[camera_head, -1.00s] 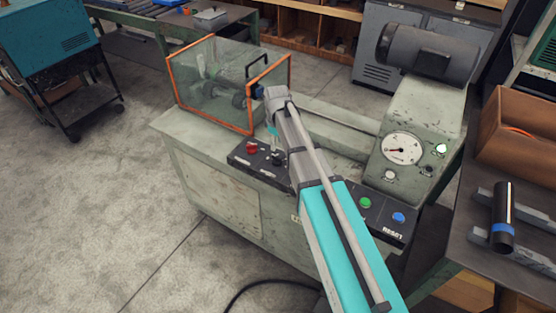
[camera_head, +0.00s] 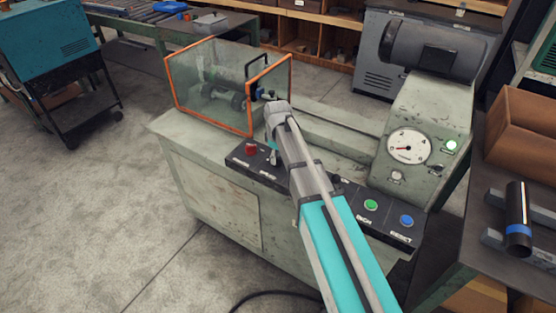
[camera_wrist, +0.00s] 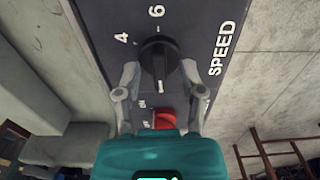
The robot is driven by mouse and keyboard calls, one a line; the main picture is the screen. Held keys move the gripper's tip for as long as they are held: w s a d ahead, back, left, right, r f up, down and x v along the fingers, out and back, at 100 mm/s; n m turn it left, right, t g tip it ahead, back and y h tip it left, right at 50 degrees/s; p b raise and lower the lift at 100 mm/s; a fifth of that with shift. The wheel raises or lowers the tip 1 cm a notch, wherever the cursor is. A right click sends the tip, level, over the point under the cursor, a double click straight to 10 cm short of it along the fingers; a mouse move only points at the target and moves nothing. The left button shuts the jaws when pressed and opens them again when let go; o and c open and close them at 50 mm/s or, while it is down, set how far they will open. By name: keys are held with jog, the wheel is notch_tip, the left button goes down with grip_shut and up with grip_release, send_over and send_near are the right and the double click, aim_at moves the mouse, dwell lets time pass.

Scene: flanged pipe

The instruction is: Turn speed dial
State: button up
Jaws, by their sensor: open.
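The speed dial is a black round knob (camera_wrist: 160,58) on a dark panel with the word SPEED and the marks 4 and 6, in the wrist view. A white line shows on its near side. My gripper (camera_wrist: 160,76) is open, with one finger on each side of the dial. I cannot tell whether the fingers touch it. In the head view my gripper (camera_head: 274,157) is low over the control panel (camera_head: 239,153) on the machine's front, and my arm hides the dial.
A red knob (camera_head: 251,149) is left of my gripper on the panel. Green (camera_head: 371,205) and blue (camera_head: 406,221) buttons lie right of my arm. A clear guard with an orange frame (camera_head: 250,95) stands behind it. A round gauge (camera_head: 408,146) is at the right.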

jog(key=shift+f, duration=0.1)
dwell(0.3)
grip_shut()
jog(key=shift+m, duration=0.6)
jog(key=m, duration=1)
jog(key=shift+s+m, duration=0.1)
jog(key=shift+m, duration=0.3)
grip_release()
dwell(0.3)
